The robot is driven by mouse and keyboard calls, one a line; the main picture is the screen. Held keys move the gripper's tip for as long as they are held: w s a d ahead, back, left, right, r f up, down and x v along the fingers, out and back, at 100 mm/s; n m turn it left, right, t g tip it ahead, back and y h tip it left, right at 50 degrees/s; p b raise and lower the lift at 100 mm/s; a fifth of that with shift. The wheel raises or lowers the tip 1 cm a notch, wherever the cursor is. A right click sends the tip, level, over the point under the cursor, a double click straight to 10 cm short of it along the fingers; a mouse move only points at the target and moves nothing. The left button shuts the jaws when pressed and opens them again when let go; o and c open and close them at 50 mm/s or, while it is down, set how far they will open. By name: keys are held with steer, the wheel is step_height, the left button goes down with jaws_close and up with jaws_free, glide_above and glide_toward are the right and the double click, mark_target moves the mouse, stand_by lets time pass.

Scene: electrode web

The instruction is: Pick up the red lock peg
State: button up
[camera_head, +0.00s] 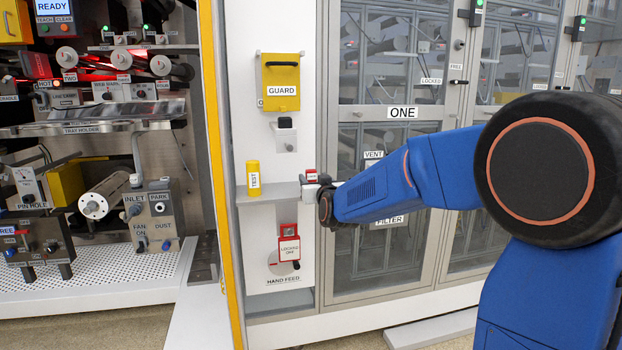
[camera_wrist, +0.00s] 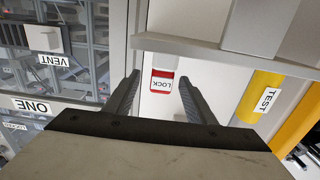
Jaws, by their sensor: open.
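The red lock peg (camera_head: 311,176) has a white LOCK label and is at the right end of a grey shelf (camera_head: 278,191) on the white panel. In the wrist view the red lock peg (camera_wrist: 162,72) appears upside down, lined up between my two fingertips. My gripper (camera_wrist: 159,80) is open, with a finger on either side of the peg in that view and visible gaps. I cannot tell how far the peg is beyond the tips. In the head view my gripper (camera_head: 319,192) is beside the peg, its fingers mostly hidden.
A yellow TEST cylinder (camera_head: 253,179) stands on the shelf to the left. Below hang a red LOCKED OFF tag (camera_head: 289,249) and the hand feed. A yellow GUARD box (camera_head: 281,82) is above. Glass cabinet doors (camera_head: 392,75) are on the right.

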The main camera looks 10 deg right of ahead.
mark_target(308, 171)
steer(key=shift+w+a+r, duration=0.1)
steer(key=shift+w+r, duration=0.05)
steer(key=shift+w, duration=1.6)
steer(key=shift+w+a+r, duration=0.1)
steer(key=shift+w, duration=1.6)
steer(key=shift+c, duration=0.3)
steer(key=c, duration=1.1)
steer(key=shift+r, duration=0.1)
steer(key=shift+r, duration=1.45)
steer(key=shift+s+r, duration=0.15)
steer(key=shift+r, duration=0.15)
steer(key=s, duration=1.7)
steer(key=shift+s, duration=0.4)
